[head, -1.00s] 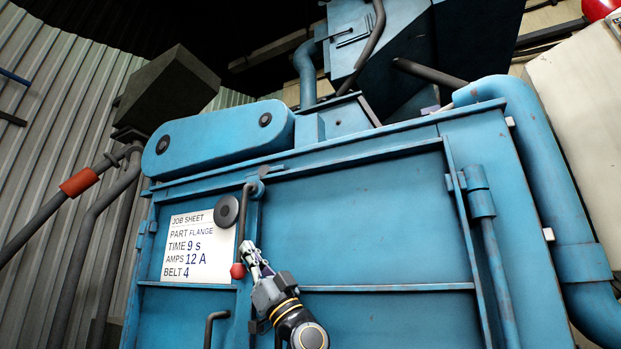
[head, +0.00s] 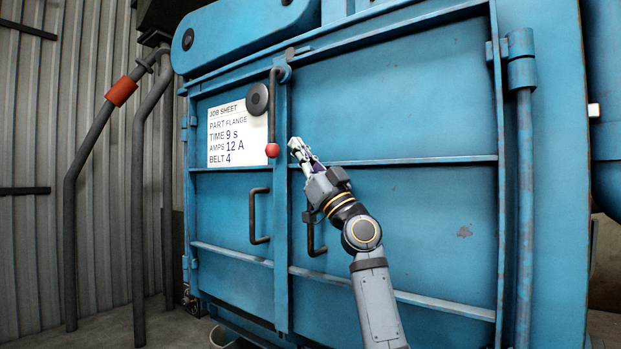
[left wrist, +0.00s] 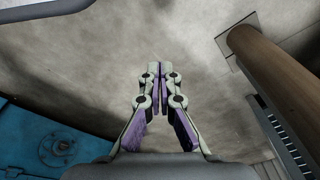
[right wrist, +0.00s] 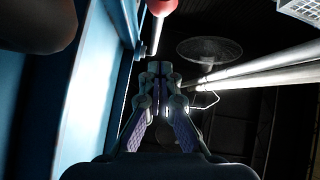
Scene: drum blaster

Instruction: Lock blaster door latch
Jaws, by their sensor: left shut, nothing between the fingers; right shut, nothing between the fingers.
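The blue blaster doors (head: 400,220) are shut in the head view. The latch (head: 273,110) is a dark bar hanging down from a pivot at the top of the door seam, with a red ball at its lower end (head: 272,150). My right gripper (head: 295,146) is shut and empty, a little to the right of the red ball and apart from it. In the right wrist view the red ball (right wrist: 162,6) shows at the top edge, beyond the shut fingertips (right wrist: 159,68). My left gripper (left wrist: 160,68) is shut and empty over bare floor, outside the head view.
Two dark door handles, left (head: 257,215) and right (head: 314,235), stand out below the latch. A job sheet (head: 237,133) and a round dark knob (head: 258,98) are left of the latch. Pipes with an orange band (head: 121,91) stand at far left.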

